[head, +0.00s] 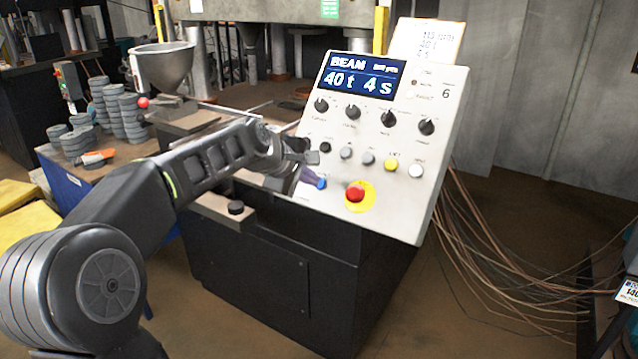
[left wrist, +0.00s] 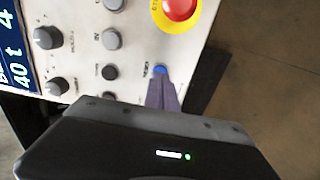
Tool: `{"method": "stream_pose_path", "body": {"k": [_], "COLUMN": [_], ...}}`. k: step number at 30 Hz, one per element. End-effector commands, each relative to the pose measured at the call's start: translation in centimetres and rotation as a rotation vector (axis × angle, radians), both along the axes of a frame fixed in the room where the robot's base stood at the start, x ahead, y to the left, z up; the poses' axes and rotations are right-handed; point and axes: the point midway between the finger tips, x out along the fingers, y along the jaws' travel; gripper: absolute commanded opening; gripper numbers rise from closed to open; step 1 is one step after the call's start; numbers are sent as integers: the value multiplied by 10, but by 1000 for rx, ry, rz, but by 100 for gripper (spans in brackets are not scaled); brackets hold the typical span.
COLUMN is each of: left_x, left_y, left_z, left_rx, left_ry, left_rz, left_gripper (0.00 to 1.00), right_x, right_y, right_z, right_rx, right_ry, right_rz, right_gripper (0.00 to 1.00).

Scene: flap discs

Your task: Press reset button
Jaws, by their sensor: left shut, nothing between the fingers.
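A white slanted control panel (head: 330,217) stands in the middle of the head view, with a blue display reading "BEAM 40 t 4 s". A blue button (head: 321,184) sits at its lower left; it also shows in the left wrist view (left wrist: 160,70). My left gripper (head: 314,179) is shut and empty, its fingertips at the blue button. In the left wrist view the closed fingers (left wrist: 161,80) reach to the button's lower edge and partly cover it. I cannot tell whether they touch or press it. The button's label is too small to read. My right gripper is not in view.
A red emergency stop (head: 355,192) on a yellow ring sits right of the blue button. Knobs and several small buttons, one yellow (head: 392,164), lie above. A bench with stacked grey discs (head: 104,108) stands at left. Cables (head: 490,240) hang at right.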

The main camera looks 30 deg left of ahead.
Motion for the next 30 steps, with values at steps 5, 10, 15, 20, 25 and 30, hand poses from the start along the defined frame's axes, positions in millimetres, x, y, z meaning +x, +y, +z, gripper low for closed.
{"method": "stream_pose_path", "body": {"k": [5,10,15,20,25,30], "left_x": [0,0,1,3,5,7], "left_y": [0,0,0,0,0,0], "left_z": [0,0,0,-2,-4,-6], "left_rx": [0,0,0,0,-1,-1], "left_ry": [0,0,0,0,0,1], "left_rz": [0,0,0,0,1,0], "left_gripper": [0,0,0,0,0,0], "right_x": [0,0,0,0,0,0], "right_y": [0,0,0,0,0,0], "right_z": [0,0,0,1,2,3], "right_rx": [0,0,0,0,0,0], "right_ry": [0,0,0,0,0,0], "right_rz": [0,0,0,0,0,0], "right_gripper": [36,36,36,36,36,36]}}
